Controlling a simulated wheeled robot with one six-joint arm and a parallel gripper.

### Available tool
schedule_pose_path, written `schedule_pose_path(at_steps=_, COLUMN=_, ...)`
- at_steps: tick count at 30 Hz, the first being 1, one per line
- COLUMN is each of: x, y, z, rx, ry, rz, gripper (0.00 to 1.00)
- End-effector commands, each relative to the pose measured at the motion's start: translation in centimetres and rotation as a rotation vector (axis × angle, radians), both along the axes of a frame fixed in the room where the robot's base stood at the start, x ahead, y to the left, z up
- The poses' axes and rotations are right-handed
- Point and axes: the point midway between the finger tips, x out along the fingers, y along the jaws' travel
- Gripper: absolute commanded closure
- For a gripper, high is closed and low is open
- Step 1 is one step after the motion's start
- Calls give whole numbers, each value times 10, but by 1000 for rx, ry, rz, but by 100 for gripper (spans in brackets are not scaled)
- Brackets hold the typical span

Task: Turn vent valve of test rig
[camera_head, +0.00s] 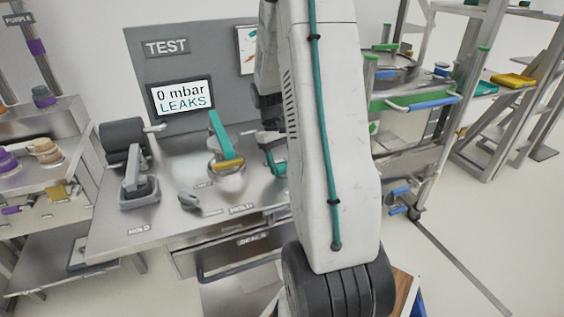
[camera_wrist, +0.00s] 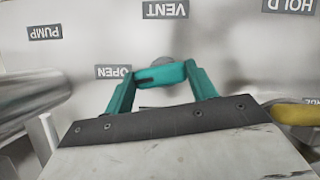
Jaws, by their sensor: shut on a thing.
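The grey, rounded vent valve (camera_wrist: 163,61) shows in the wrist view below the upside-down VENT label (camera_wrist: 165,9). My gripper (camera_wrist: 160,76) has teal fingers that come together at the valve and are shut on it. The fingers cover most of the valve, so its handle angle cannot be told. An OPEN label (camera_wrist: 113,71) is just left of the fingers. In the head view my arm hides the valve, and only a teal part of my gripper (camera_head: 274,160) shows at the arm's left edge. The test rig display (camera_head: 182,97) reads "0 mbar LEAKS".
A pale cylinder (camera_wrist: 35,103) is close on the left in the wrist view, and a yellow part (camera_wrist: 296,113) is close on the right. In the head view, a pot with a teal lever (camera_head: 228,160) and a grey clamp (camera_head: 138,187) stand on the steel bench (camera_head: 180,226).

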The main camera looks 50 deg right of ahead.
Motion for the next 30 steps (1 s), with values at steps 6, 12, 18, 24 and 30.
schedule_pose_path(at_steps=6, x=1, y=-2, z=1, rx=-3, ry=-6, rz=-131, gripper=66)
schedule_pose_path(at_steps=12, x=1, y=-3, z=1, rx=-6, ry=-6, rz=-200, gripper=66)
schedule_pose_path(at_steps=18, x=1, y=-3, z=1, rx=-5, ry=-8, rz=-228, gripper=66)
schedule_pose_path(at_steps=24, x=1, y=-3, z=2, rx=-5, ry=-8, rz=-233, gripper=66)
schedule_pose_path(at_steps=30, x=1, y=-3, z=2, rx=-5, ry=-8, rz=-232, gripper=38)
